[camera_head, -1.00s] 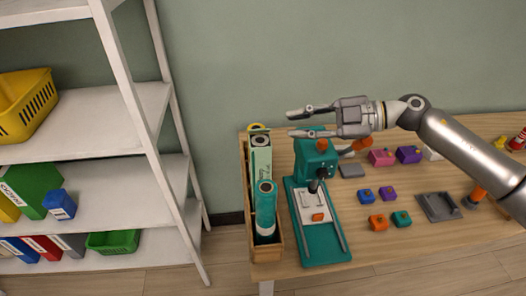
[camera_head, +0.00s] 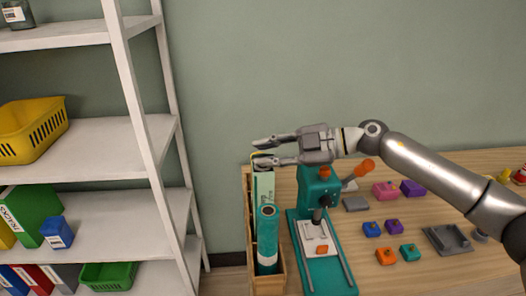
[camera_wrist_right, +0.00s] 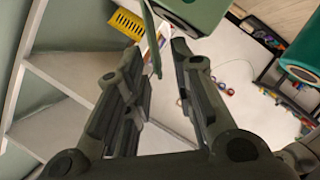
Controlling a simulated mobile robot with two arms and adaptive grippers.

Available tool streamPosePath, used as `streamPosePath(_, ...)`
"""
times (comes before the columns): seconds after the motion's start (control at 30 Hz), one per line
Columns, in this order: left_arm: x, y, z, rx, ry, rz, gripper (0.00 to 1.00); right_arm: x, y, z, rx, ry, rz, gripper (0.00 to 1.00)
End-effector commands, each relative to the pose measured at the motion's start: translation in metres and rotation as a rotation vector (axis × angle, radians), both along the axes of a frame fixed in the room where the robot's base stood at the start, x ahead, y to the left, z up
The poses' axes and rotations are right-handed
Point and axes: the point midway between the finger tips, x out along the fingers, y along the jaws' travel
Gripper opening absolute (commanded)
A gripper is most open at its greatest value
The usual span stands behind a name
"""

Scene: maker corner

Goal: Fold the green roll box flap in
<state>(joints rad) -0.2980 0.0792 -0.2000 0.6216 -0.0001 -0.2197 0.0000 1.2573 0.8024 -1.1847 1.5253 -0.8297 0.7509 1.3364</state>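The green roll box (camera_head: 264,200) stands upright in a wooden holder (camera_head: 279,270) at the table's left end. Its top also shows at the upper edge of the right wrist view (camera_wrist_right: 195,12). Its flap (camera_wrist_right: 152,38) is a thin dark green panel sticking out from the box's top edge. My right gripper (camera_head: 257,152) is open above the box and points left. In the wrist view the flap reaches between its two fingers (camera_wrist_right: 157,52); I cannot tell whether either finger touches it. In the head view the fingers mostly hide the flap. My left gripper is not in view.
A teal roll (camera_head: 267,245) stands in front of the box. A teal press (camera_head: 318,190) with an orange-knobbed lever stands close on the right, under my right arm. Several small coloured blocks lie farther right. A white shelf (camera_head: 150,140) stands left of the table.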

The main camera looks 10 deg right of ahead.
Motion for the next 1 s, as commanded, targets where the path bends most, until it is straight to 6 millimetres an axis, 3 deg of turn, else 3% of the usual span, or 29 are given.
streamPosePath(0.4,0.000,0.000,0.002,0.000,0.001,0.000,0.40,0.003,0.011,-0.004,-0.001,0.000,-0.001,0.24)
streamPosePath(0.6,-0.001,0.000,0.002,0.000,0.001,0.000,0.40,0.003,0.011,-0.004,-0.001,0.000,-0.001,0.00)
streamPosePath(0.87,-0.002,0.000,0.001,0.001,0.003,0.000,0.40,0.003,0.011,-0.005,0.000,-0.010,0.000,0.00)
streamPosePath(1.0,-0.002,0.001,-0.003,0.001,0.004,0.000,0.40,-0.002,0.011,-0.012,0.001,-0.106,0.000,0.00)
